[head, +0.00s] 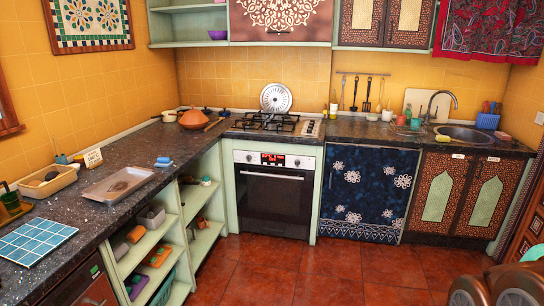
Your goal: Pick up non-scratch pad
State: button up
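A small blue pad-like item (163,162) lies on the dark left counter, right of the metal tray. It may be the non-scratch pad, but it is too small to be sure. A small yellowish item (443,139) by the sink could also be a pad or sponge; I cannot tell. No gripper fingers can be made out, so I cannot see my gripper beside either item.
The left counter (120,205) holds a metal tray (118,184), a beige basket (46,184) and blue tiles (36,241). Open shelves (144,251) sit below. An oven (273,193) and sink (463,133) line the back. The red floor (300,268) is clear. Rounded brownish shapes (468,291) fill the lower right.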

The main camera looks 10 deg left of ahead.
aim_at(164, 162)
jog(key=u, duration=0.45)
jog(key=i, duration=1.8)
jog(key=u, duration=1.5)
jog(key=i, duration=1.85)
jog(key=u, duration=0.7)
